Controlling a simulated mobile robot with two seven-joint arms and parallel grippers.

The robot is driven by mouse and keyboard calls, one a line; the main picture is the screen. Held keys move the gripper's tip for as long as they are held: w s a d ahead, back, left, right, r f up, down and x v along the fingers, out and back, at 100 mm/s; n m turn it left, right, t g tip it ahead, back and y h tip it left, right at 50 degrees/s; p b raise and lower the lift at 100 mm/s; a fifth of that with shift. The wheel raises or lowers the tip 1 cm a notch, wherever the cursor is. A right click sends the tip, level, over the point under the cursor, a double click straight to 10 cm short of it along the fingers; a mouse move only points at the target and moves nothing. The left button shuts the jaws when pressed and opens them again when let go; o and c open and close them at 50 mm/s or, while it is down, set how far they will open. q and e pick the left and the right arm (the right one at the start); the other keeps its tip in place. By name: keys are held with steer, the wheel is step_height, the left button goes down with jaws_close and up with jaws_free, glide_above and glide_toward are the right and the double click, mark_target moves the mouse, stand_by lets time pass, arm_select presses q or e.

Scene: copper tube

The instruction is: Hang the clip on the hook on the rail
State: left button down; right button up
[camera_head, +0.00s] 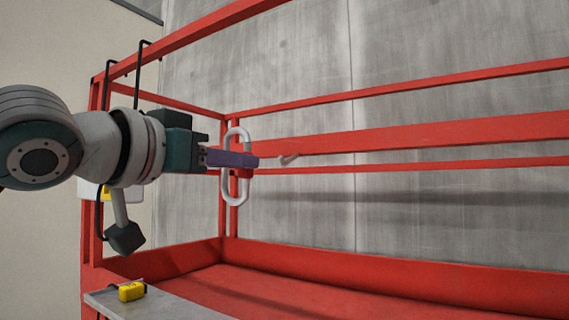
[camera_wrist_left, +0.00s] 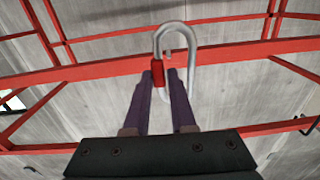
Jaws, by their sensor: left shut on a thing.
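The clip is a pale grey carabiner (camera_head: 234,193) with a red sleeve, held upright at the fingertips of my left gripper (camera_head: 253,161). The gripper's purple fingers are shut on it. In the left wrist view the clip (camera_wrist_left: 189,50) shows its rounded end beyond the fingers (camera_wrist_left: 165,78). A small pale hook (camera_head: 289,159) sticks out from the red rail (camera_head: 420,139), just right of the fingertips in the head view. In the wrist view a short grey piece shows inside the clip's loop; I cannot tell whether it passes through. My right gripper is not in view.
Red rails frame a basket with a red floor (camera_head: 330,296) and a grey wall (camera_head: 450,60) behind. A yellow tape measure (camera_head: 132,291) lies on a grey shelf (camera_head: 185,306) at lower left. Black hooks (camera_head: 140,75) hang on the left rail. Right of the hook is clear.

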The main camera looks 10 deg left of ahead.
arm_select(q)
steer(key=shift+p+x, duration=0.35)
steer(key=shift+x, duration=0.55)
steer(key=f+b+x, duration=0.1)
steer(key=f+x, duration=0.1)
steer(key=x, duration=0.9)
steer(key=shift+f, duration=0.35)
steer(key=shift+d, duration=0.1)
steer(key=c, duration=0.7)
jaws_free()
